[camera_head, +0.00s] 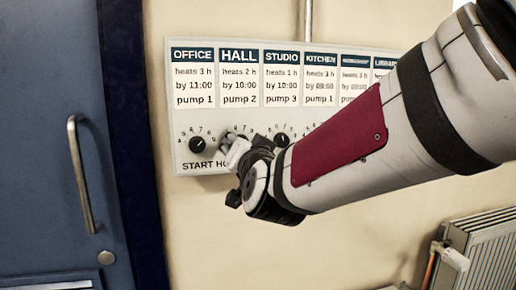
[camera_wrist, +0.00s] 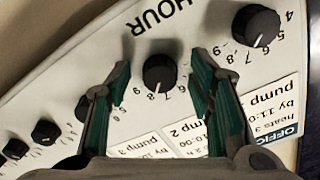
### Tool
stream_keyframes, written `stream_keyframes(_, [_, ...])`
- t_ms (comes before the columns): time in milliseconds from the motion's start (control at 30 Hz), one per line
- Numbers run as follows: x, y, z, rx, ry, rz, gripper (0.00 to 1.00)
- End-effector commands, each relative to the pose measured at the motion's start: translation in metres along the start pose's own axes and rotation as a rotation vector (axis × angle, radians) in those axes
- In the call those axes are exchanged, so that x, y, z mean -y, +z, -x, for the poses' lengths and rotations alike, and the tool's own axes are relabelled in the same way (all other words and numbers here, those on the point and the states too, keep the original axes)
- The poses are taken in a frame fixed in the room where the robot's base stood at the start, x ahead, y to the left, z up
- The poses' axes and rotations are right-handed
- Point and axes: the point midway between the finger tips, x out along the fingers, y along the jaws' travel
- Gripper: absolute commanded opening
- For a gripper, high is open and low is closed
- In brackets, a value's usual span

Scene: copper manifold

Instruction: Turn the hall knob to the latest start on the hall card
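The hall card (camera_head: 239,77) on the white panel reads heats 2 h, by 10:00, pump 2. The black hall knob (camera_wrist: 159,72) is below that card; my gripper mostly hides it in the head view. In the wrist view, which shows the panel roughly upside down, the knob sits between my two fingers. Its pale pointer mark faces down the picture towards the scale digits; I cannot tell the exact digit. My gripper (camera_wrist: 160,68) is open, with a gap between each green-lined finger and the knob. It also shows at the panel in the head view (camera_head: 234,150).
The office knob (camera_head: 197,143) is just left of my gripper, and the studio knob (camera_head: 281,140) is to the right. More knobs run along the panel (camera_wrist: 50,90). A blue door with a metal handle (camera_head: 82,175) stands left; a radiator (camera_head: 488,250) is low right.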

Motion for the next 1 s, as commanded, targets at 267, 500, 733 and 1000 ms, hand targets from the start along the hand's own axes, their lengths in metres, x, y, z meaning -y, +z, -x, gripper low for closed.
stream_keyframes(267, [0.001,-0.001,0.011,-0.002,-0.001,-0.001,0.48])
stream_keyframes(500, [0.001,-0.001,0.055,-0.002,-0.003,0.000,0.48])
stream_keyframes(733, [0.000,-0.001,0.096,-0.003,-0.001,0.001,0.48])
stream_keyframes(1000, [0.000,0.000,0.118,0.000,0.000,0.000,0.48])
